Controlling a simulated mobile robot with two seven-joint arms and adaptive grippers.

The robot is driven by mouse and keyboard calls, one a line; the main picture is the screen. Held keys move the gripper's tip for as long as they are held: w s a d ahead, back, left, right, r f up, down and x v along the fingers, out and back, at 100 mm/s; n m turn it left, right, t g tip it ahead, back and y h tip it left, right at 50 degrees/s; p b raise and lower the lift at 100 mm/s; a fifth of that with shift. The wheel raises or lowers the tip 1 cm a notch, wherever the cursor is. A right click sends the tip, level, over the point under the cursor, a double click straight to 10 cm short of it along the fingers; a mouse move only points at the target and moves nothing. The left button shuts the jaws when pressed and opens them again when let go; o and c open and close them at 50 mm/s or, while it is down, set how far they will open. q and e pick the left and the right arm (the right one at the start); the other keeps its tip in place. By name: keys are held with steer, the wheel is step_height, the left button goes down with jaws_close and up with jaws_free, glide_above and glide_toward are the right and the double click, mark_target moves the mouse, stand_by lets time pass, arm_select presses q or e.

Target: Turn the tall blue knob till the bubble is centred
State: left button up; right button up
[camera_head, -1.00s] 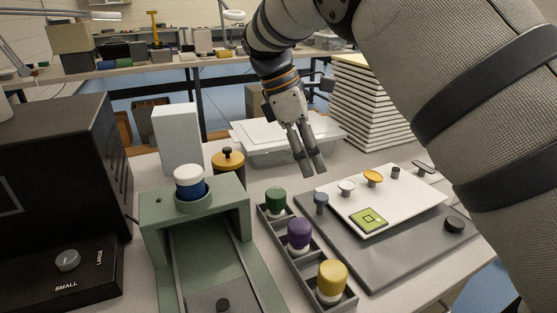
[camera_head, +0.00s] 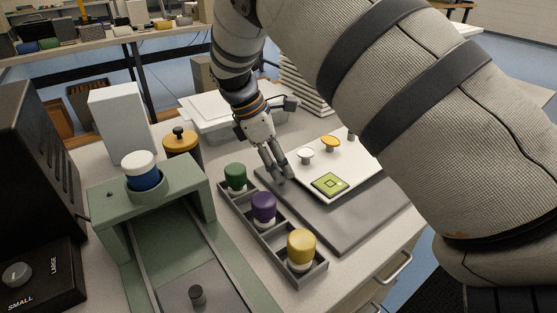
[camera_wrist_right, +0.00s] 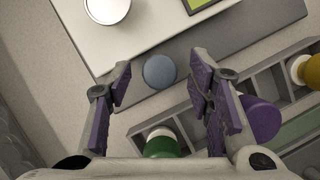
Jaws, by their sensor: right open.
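The tall blue knob (camera_wrist_right: 160,71) shows in the right wrist view as a round blue-grey top at the corner of the white plate (camera_wrist_right: 160,28). In the head view my right gripper hides it. My right gripper (camera_head: 278,179) points down at the plate's near left corner; in the wrist view its open fingers (camera_wrist_right: 160,82) lie either side of the knob, apart from it. The yellow-green square level (camera_head: 330,183) lies on the plate; its bubble is too small to judge. My left gripper is in neither view.
A white knob (camera_head: 306,156) and an orange knob (camera_head: 330,142) stand on the plate. A grey compartment tray (camera_head: 285,270) holds green (camera_head: 235,176), purple (camera_head: 263,206) and yellow (camera_head: 301,245) stamps close by. A green press (camera_head: 110,193) stands at left.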

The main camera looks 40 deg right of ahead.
jaws_close()
steer(key=shift+m, duration=0.3)
steer(key=m, duration=0.2)
steer(key=m+g+y, duration=0.1)
steer(key=m, duration=0.1)
steer(key=shift+w+d+f+g+b, duration=0.1)
steer(key=shift+w+d+g+b, duration=0.05)
steer(key=shift+g+b, duration=0.2)
steer(key=m+y, duration=0.2)
steer(key=m, duration=0.3)
steer(key=shift+d+b, duration=0.15)
steer(key=shift+b, duration=0.2)
steer(key=m+y, duration=0.1)
steer(key=m, duration=0.3)
steer(key=shift+d+m+y, duration=0.1)
steer(key=shift+m+y, duration=0.2)
steer(key=shift+y, duration=0.1)
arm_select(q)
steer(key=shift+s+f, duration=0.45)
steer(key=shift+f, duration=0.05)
arm_select(e)
steer(key=m, duration=0.2)
steer(key=m+y, duration=0.1)
steer(key=m, duration=0.1)
steer(key=shift+d+m+y, duration=0.15)
steer(key=shift+m+y, duration=0.15)
arm_select(q)
steer(key=shift+p, duration=0.3)
